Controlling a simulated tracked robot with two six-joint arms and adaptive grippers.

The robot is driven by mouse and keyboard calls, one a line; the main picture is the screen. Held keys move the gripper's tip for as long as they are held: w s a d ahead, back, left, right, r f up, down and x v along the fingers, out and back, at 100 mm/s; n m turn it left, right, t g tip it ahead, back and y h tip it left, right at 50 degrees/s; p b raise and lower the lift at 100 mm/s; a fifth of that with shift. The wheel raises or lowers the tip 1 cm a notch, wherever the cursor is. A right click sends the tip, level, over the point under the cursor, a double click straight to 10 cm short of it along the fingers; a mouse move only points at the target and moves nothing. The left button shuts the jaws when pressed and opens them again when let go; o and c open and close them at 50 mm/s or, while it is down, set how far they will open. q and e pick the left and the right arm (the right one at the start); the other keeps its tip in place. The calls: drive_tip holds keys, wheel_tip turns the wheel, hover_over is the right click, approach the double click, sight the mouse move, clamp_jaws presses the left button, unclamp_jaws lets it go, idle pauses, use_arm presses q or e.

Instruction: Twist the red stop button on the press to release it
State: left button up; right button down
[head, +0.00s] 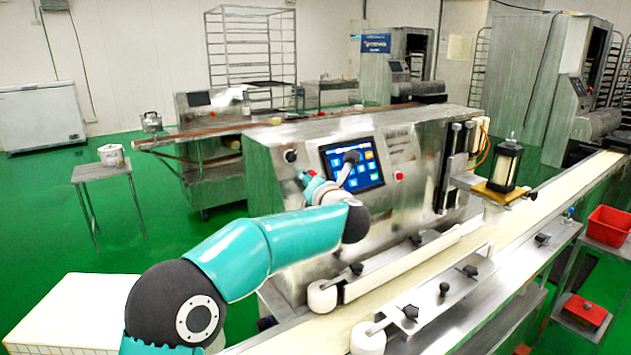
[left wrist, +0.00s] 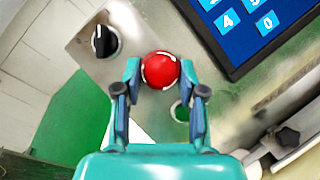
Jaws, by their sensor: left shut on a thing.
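The red stop button (left wrist: 160,70) shows as a round red cap in the left wrist view, on the metal front panel of the press (head: 270,160). My left gripper (left wrist: 159,80) has a fingertip on each side of the cap and is shut on it. In the head view my left arm reaches to the panel left of the touchscreen (head: 352,165), and the gripper mostly hides the button there. My right gripper is in neither view.
A black knob (left wrist: 104,41) sits up and left of the button in the left wrist view. Another red button (head: 398,176) is right of the touchscreen. The conveyor (head: 400,285) with guide rails runs in front of the press.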

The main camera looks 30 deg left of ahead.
use_arm(q)
drive_tip(key=shift+s+a+r+m+h+p, duration=0.1)
drive_tip(key=shift+a+m+h+p, duration=0.25)
drive_tip(key=shift+m, duration=0.55)
drive_tip(key=shift+d, duration=0.1)
drive_tip(key=o, duration=1.2)
drive_tip(key=shift+f, duration=0.2)
drive_tip(key=shift+c, duration=0.2)
drive_tip(key=shift+r, duration=0.1)
drive_tip(key=shift+d, duration=0.1)
drive_tip(key=shift+s+d, duration=0.15)
drive_tip(key=shift+d, duration=0.15)
drive_tip(key=v, duration=1.1)
drive_tip(key=shift+s, duration=0.15)
